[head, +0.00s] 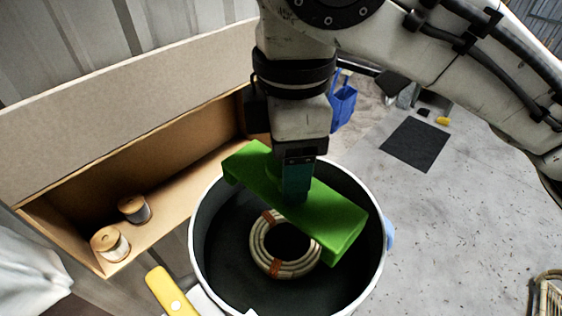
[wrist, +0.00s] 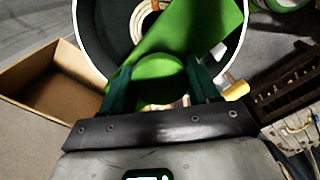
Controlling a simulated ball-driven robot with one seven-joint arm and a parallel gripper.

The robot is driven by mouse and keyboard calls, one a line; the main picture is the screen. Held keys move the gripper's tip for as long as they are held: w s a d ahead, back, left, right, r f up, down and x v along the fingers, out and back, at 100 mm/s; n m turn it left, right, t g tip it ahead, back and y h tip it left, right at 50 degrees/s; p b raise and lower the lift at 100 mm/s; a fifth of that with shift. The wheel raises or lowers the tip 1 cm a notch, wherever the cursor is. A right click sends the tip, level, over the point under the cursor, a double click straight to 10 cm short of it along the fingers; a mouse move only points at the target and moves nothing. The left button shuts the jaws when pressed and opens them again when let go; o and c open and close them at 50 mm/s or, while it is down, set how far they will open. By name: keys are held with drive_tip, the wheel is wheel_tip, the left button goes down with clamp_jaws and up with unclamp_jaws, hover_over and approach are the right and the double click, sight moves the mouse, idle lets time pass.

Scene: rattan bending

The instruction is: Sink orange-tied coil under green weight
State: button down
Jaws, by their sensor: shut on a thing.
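The green weight (head: 335,221) is a long block with a round knob, which shows between the fingers in the wrist view (wrist: 160,70). My gripper (head: 297,185) is shut on this knob; its fingers also show in the wrist view (wrist: 163,88). The weight spans the mouth of a dark-lined pot with a white rim (head: 196,232). The coil (head: 263,262) of pale rattan with orange ties lies inside the pot, below the weight. The weight hides its far part. I cannot tell whether weight and coil touch.
A cardboard-coloured open box (head: 190,172) at the left holds two spools (head: 111,244). A yellow handle (head: 168,290) lies near the pot's front left. A blue item (head: 342,103) and a dark mat (head: 414,144) are on the floor behind. Grey floor at the right is mostly clear.

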wheel_tip(320, 180, down, 2)
drive_tip(key=shift+b, duration=0.8)
wheel_tip(320, 180, down, 8)
drive_tip(key=b, duration=0.3)
drive_tip(key=shift+f+b, duration=0.25)
drive_tip(key=shift+b, duration=0.15)
drive_tip(key=shift+f, duration=0.3)
drive_tip(key=shift+f+b, duration=0.8)
drive_tip(key=shift+f, duration=0.3)
drive_tip(key=shift+f+b, duration=0.4)
drive_tip(key=shift+f, duration=0.25)
drive_tip(key=shift+f+b, duration=0.9)
drive_tip(key=shift+f, duration=0.65)
drive_tip(key=shift+c, duration=0.9)
unclamp_jaws()
